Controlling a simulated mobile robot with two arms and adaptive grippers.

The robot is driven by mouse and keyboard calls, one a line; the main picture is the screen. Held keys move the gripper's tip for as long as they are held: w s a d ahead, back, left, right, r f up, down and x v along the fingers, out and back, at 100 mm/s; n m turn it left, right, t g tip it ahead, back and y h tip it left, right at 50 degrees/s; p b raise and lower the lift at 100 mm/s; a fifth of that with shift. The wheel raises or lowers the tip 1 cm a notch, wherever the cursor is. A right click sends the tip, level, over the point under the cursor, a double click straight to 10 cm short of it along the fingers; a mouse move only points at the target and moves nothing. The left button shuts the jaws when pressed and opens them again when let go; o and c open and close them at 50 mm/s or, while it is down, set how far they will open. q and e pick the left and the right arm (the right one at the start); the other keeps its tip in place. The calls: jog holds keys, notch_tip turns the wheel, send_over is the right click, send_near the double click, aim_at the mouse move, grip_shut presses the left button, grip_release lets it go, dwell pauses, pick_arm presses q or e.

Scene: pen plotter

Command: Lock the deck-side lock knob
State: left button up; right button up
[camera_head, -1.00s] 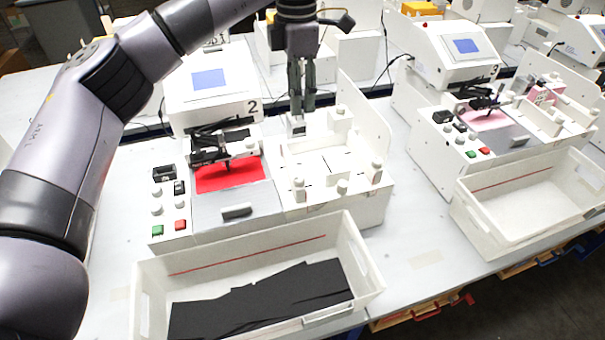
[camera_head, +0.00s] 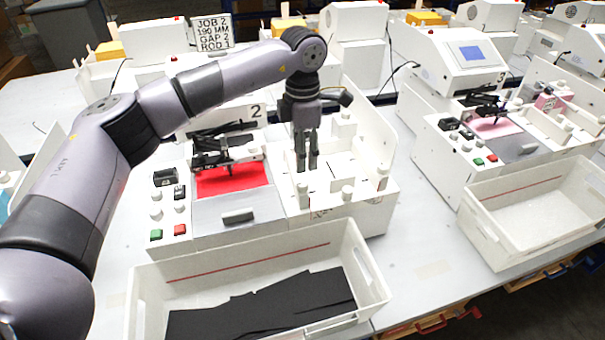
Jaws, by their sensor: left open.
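My left gripper (camera_head: 307,168) points straight down over the right-hand deck (camera_head: 343,167) of plotter station 2. Its fingers are slightly apart and hold nothing that I can see. Further white knobs stand along the deck's front, one in the middle (camera_head: 347,193) and one at the right (camera_head: 382,182). No label shows which one is the deck-side lock knob, and their lock state is too small to read. My right gripper is not in view.
The pen carriage (camera_head: 227,152) sits over a red sheet (camera_head: 232,179) left of the gripper. A tall white side wall (camera_head: 370,130) borders the deck on the right. A white bin (camera_head: 258,262) with black sheets stands in front. Station 3 (camera_head: 470,110) is to the right.

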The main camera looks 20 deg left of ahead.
aim_at(303, 183)
pick_arm(q)
notch_tip(303, 183, down, 7)
jog(key=shift+f+p, duration=0.2)
jog(key=shift+p, duration=1)
jog(key=shift+f, duration=0.6)
jog(key=shift+c, duration=0.5)
grip_shut()
